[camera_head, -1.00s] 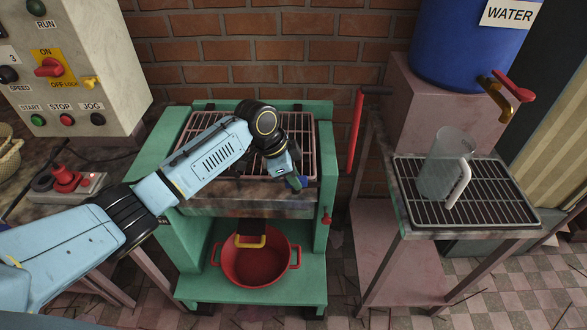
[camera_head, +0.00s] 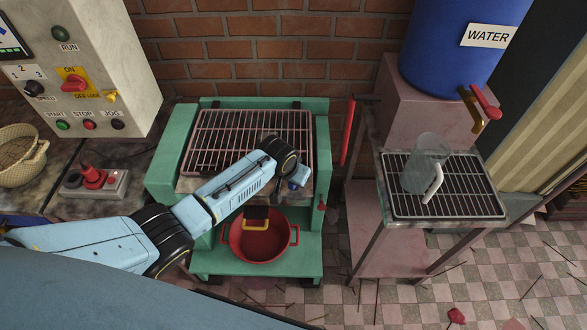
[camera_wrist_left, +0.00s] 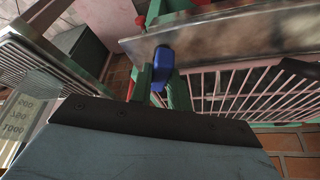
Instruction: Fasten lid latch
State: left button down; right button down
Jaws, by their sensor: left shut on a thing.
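The green extruder (camera_head: 165,180) stands in the middle, with a barred lid (camera_head: 250,138) lying flat over its top. The lid's bars and its worn metal front edge (camera_wrist_left: 240,45) also show in the left wrist view. My left gripper (camera_head: 294,183) is at the lid's front right corner. Its fingers (camera_wrist_left: 160,82) are shut on a small blue handle (camera_wrist_left: 164,58), whose blue end also shows in the head view (camera_head: 301,183). A small red catch (camera_head: 322,204) sits on the extruder's right post, just right of and below the gripper. My right gripper is out of view.
A red pot (camera_head: 262,247) stands on the extruder's lower shelf. A long red lever (camera_head: 347,131) rises at the right. A jug (camera_head: 424,165) stands on a barred stand (camera_head: 467,196) beside a blue water barrel (camera_head: 455,60). A control box (camera_head: 85,60) is at left.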

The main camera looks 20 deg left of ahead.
pick_arm(q)
jog(key=n, duration=0.1)
jog(key=n+y+p, duration=0.1)
jog(key=shift+d+r+n, duration=0.2)
jog(key=shift+n, duration=0.1)
jog(key=shift+w+f+n+y+p, duration=0.1)
jog(key=shift+n+y+p, duration=0.4)
jog(key=shift+n, duration=1.2)
jog(key=c, duration=1.3)
grip_release()
jog(key=shift+r, duration=0.25)
jog(key=p+v, duration=0.1)
jog(key=v, duration=0.5)
jog(key=p+v, duration=0.1)
jog(key=v, duration=0.6)
jog(key=shift+d+f, duration=0.1)
jog(key=shift+d, duration=0.1)
